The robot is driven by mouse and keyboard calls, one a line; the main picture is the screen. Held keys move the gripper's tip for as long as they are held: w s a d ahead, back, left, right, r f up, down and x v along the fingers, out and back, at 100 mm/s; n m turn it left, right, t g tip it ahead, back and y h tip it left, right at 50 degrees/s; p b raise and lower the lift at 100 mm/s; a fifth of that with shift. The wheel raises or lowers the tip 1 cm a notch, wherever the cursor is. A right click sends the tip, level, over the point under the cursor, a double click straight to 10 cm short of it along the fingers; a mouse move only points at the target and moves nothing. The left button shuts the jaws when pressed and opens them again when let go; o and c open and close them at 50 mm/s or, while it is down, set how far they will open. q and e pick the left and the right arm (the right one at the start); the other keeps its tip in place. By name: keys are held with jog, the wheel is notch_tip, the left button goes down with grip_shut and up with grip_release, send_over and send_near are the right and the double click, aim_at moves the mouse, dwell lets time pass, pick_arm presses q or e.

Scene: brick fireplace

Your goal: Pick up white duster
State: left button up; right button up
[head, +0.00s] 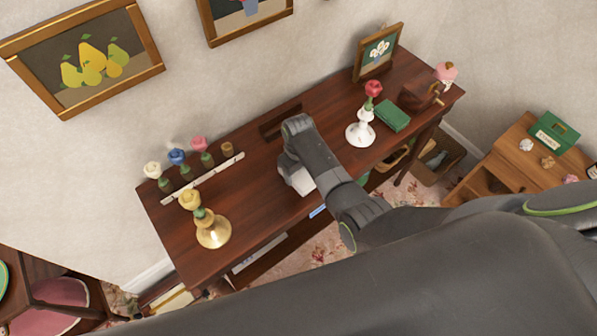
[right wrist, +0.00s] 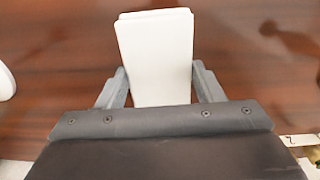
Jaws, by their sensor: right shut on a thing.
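The white duster (right wrist: 158,50) shows in the right wrist view as a pale block between the two fingers of my right gripper (right wrist: 160,88). The fingers are shut on its sides. In the head view the duster (head: 297,178) is at the front middle of the dark wooden table (head: 260,190), partly hidden by my right gripper (head: 292,165) and arm. I cannot tell whether the duster touches the tabletop. My left gripper is not in view.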

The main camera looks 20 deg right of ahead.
aim_at(298, 173)
notch_tip(298, 173, up, 9)
jog(key=shift+r+b, duration=0.15)
jog(key=shift+b, duration=0.3)
